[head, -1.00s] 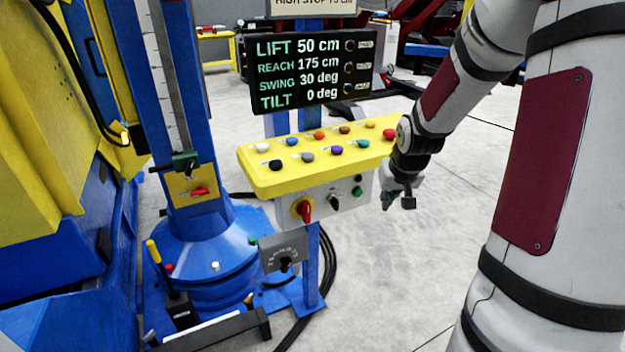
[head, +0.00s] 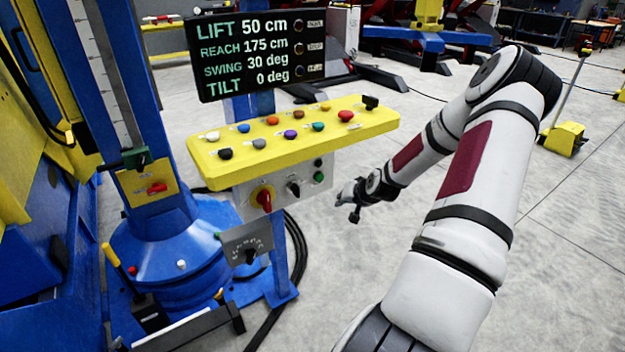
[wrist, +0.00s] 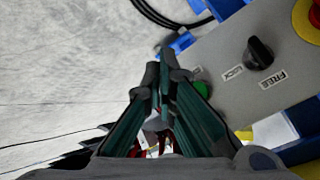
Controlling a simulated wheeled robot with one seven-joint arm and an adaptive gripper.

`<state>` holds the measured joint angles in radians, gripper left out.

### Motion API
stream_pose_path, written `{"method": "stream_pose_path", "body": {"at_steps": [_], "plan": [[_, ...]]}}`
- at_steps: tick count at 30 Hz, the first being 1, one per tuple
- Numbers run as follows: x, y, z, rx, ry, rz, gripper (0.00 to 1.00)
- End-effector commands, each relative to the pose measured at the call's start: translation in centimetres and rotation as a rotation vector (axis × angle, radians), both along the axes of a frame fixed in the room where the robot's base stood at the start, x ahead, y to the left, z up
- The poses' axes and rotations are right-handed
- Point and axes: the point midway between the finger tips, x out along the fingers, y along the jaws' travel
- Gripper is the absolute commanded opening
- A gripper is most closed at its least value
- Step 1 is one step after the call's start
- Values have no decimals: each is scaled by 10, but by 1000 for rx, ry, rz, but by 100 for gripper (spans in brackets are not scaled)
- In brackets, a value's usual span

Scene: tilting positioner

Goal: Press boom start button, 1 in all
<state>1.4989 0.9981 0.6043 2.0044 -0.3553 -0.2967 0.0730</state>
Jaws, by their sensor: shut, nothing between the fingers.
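A green button (head: 318,177) sits on the grey front panel of the yellow-topped console, below a small black button (head: 318,162). I cannot read which label belongs to the boom start. The green button also shows in the wrist view (wrist: 203,90), partly hidden by my right finger. My gripper (head: 355,215) is shut and empty, to the right of and a little below the green button in the head view. In the wrist view my fingertips (wrist: 166,55) lie just left of the panel's edge; I cannot tell their distance from it.
The yellow console top (head: 372,123) carries several coloured buttons. A display (head: 260,52) reads lift 50, reach 175, swing 30, tilt 0. Open floor lies to the right.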

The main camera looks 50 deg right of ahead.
Motion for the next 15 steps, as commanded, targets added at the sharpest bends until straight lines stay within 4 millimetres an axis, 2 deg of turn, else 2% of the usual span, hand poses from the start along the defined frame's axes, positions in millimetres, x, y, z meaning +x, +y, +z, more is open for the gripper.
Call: {"method": "stream_pose_path", "body": {"at_steps": [10,15], "plan": [[1,-1,0,0,-1,-1,0],[10,-3,-1,-3,-2,1,0]]}}
